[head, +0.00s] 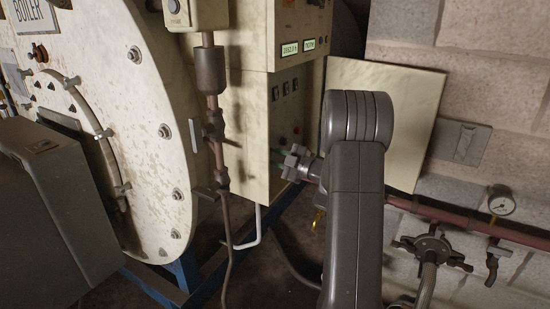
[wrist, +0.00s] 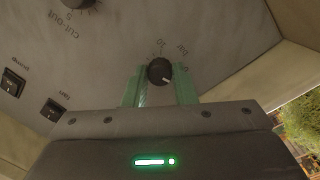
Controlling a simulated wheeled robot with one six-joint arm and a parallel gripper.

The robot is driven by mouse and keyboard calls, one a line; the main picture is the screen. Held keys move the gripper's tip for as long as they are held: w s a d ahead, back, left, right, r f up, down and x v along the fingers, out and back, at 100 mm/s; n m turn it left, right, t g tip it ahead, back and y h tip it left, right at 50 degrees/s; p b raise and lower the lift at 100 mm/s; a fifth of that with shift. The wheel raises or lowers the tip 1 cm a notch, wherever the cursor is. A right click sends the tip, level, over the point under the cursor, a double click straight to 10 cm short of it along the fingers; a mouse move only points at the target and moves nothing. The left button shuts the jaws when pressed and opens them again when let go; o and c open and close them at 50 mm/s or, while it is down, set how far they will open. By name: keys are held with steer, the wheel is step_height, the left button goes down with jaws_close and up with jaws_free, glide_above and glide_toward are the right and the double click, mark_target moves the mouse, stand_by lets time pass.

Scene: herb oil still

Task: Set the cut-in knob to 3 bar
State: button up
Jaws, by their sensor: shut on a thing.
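In the wrist view, a round dark knob (wrist: 159,71) with a white pointer mark sits between my gripper's green fingers (wrist: 160,84). The mark points to the lower right of the picture. Some scale figures and the word "bar" show beside it; its name label is not visible. A second knob (wrist: 78,3), by the upside-down "cut-out" label, is partly in view at upper left, clear of my gripper. In the head view, my gripper (head: 297,163) is at the lower front of the cream control cabinet (head: 262,125); the held knob is hidden there.
Two rocker switches, one labelled pump (wrist: 14,83) and another (wrist: 54,109), lie left of my gripper in the wrist view. An open cabinet door (head: 400,100) stands right of the cabinet. A vertical pipe (head: 215,120) and the boiler (head: 150,130) are to its left.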

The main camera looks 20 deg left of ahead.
steer(key=shift+m+g+h+p, duration=0.3)
steer(key=shift+m+p, duration=3.6)
steer(key=shift+m, duration=1.1)
steer(key=shift+s, duration=0.1)
steer(key=o, duration=1)
steer(key=shift+d, duration=0.15)
steer(key=d, duration=0.4)
steer(key=s+d+b, duration=0.1)
steer(key=d, duration=0.4)
steer(key=d+b, duration=0.1)
steer(key=d, duration=0.3)
steer(key=shift+s+d+r, duration=0.25)
steer(key=shift+s+r, duration=0.1)
steer(key=shift+r, duration=0.05)
